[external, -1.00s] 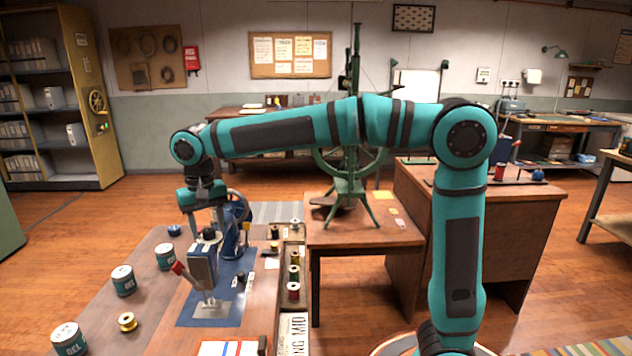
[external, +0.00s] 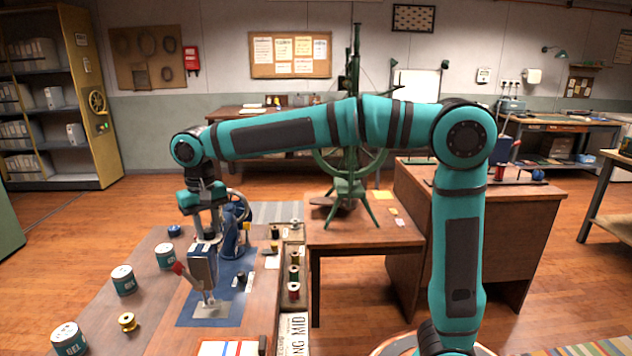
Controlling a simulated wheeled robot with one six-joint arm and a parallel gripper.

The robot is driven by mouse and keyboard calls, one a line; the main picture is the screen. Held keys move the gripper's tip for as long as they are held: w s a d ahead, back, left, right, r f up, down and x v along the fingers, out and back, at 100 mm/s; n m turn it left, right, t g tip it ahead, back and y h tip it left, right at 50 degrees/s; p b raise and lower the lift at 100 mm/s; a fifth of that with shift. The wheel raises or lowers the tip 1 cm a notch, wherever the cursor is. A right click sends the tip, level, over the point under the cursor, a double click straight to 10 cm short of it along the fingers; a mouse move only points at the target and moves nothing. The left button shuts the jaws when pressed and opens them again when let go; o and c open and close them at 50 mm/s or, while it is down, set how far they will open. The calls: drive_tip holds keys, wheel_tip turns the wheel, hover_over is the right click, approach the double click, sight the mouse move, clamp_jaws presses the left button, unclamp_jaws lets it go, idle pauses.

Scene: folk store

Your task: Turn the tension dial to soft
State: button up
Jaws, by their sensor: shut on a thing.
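A blue-grey box-shaped device (external: 204,268) stands on a metal foot on the blue mat (external: 237,301), with a red-tipped lever (external: 180,269) at its left side. My gripper (external: 206,236) points straight down at the top of this device. It is shut on the dark tension dial there. The gripper's fingers and palm hide most of the dial, so its markings and setting cannot be read.
A blue machine with a handwheel (external: 231,240) stands close behind and right of my gripper. Labelled tins (external: 123,281) stand along the left of the bench. Thread spools (external: 294,291) line its right side, and a yellow spool (external: 128,322) stands near the front.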

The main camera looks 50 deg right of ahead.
sight(208, 230)
drive_tip(key=n, duration=0.4)
drive_tip(key=shift+n, duration=0.4)
drive_tip(key=n, duration=0.4)
drive_tip(key=shift+n, duration=0.4)
drive_tip(key=o, duration=1)
drive_tip(key=shift+c, duration=0.2)
wheel_tip(208, 230, up, 17)
drive_tip(key=shift+r, duration=0.2)
